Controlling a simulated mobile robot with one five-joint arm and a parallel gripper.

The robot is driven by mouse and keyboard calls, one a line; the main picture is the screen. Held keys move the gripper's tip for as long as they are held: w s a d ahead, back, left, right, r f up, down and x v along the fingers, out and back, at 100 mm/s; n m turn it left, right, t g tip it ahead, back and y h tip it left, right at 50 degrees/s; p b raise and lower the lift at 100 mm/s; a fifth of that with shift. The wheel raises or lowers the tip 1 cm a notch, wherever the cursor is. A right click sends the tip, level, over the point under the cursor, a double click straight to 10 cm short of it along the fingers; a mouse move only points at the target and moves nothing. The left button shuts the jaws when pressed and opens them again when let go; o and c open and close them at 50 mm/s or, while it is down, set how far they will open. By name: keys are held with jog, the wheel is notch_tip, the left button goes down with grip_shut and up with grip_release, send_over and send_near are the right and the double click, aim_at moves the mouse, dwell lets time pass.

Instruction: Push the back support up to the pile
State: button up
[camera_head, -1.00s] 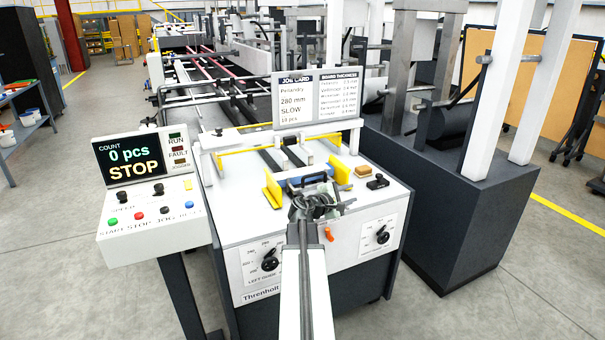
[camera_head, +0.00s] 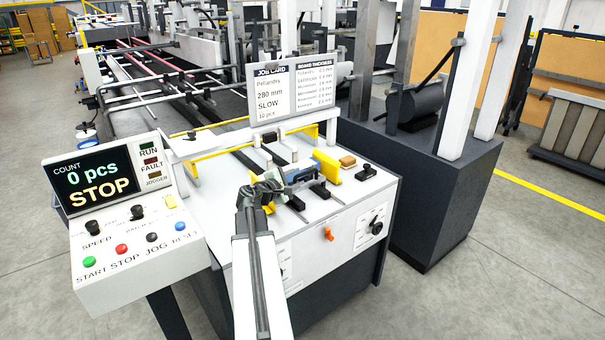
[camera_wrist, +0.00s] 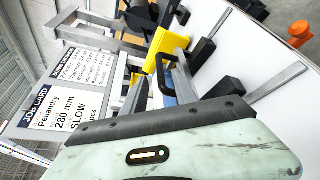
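A blue piece with a dark handle (camera_head: 300,174) stands between the yellow side guides on the machine's feed table. It looks like the back support, but I cannot tell for sure. In the wrist view its dark handle loop (camera_wrist: 176,78) is beside a yellow guide (camera_wrist: 160,58). Dark rails (camera_head: 322,191) run from it toward the table's front. No separate pile can be made out. My gripper (camera_head: 264,190) is over the front left of the table, left of the blue piece and seemingly apart from it.
The job card (camera_head: 291,92) stands behind the feed area. The control panel (camera_head: 125,205), reading STOP, is at the left. An orange knob (camera_head: 328,234) is on the front.

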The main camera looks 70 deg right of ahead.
aim_at(303, 174)
jog(key=b+x, duration=0.1)
jog(key=x, duration=0.6)
jog(key=shift+s+d, duration=0.1)
jog(key=shift+d, duration=0.05)
grip_shut()
dwell(1.1)
